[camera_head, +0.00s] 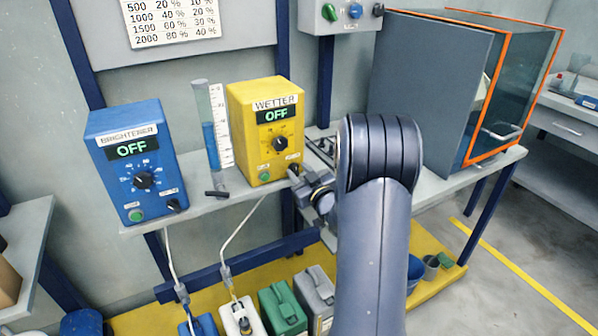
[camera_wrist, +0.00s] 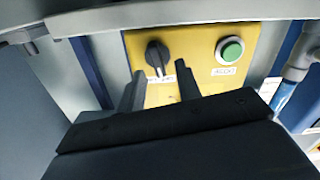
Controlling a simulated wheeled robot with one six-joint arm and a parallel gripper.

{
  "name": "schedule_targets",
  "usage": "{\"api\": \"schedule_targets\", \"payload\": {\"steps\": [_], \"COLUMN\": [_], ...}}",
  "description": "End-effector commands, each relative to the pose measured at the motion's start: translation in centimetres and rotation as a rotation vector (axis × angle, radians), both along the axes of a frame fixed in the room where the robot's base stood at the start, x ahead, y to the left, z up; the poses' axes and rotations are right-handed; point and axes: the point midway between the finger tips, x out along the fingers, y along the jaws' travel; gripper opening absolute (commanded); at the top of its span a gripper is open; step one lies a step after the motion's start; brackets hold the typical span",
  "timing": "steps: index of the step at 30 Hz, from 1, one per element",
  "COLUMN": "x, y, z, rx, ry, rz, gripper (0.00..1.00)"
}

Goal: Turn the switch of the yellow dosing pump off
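The yellow dosing pump (camera_head: 266,130) stands on the bench, labelled WETTER, and its display (camera_head: 277,114) reads OFF. Its black switch (camera_head: 293,168) is at the lower right of its front, partly hidden by my gripper in the head view. In the wrist view the switch (camera_wrist: 157,56) shows as a black knob with its bar slightly tilted from upright. My gripper (camera_wrist: 161,78) is open and empty, its two fingers apart near the yellow front. The switch shows just beyond the fingertips; I cannot tell whether they touch the panel. The green button (camera_wrist: 230,51) is beside the switch.
A blue dosing pump (camera_head: 134,165), labelled BRIGHTENER and also reading OFF, stands to the left. A clear measuring cylinder (camera_head: 208,125) stands between the pumps. A cabinet with orange edges (camera_head: 490,100) is at the right. Several canisters (camera_head: 281,307) stand below the bench.

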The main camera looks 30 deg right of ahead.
Motion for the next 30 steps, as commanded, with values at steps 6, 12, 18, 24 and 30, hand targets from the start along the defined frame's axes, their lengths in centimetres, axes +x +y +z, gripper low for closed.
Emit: {"api": "schedule_targets", "payload": {"steps": [6,12,18,24,30], "x": [0.75,0.72,0.71,0.70,0.70], "y": [0.02,0.02,0.02,0.02,0.03], "z": [-0.04,-0.02,-0.02,-0.01,-0.05], "rx": [0.001,0.001,0.001,0.001,-0.002], "ry": [0.001,0.001,0.001,0.001,0.000], "rz": [-0.001,-0.001,-0.001,-0.001,-0.001], "gripper": [0.33,0.30,0.14,0.00,0.00]}}
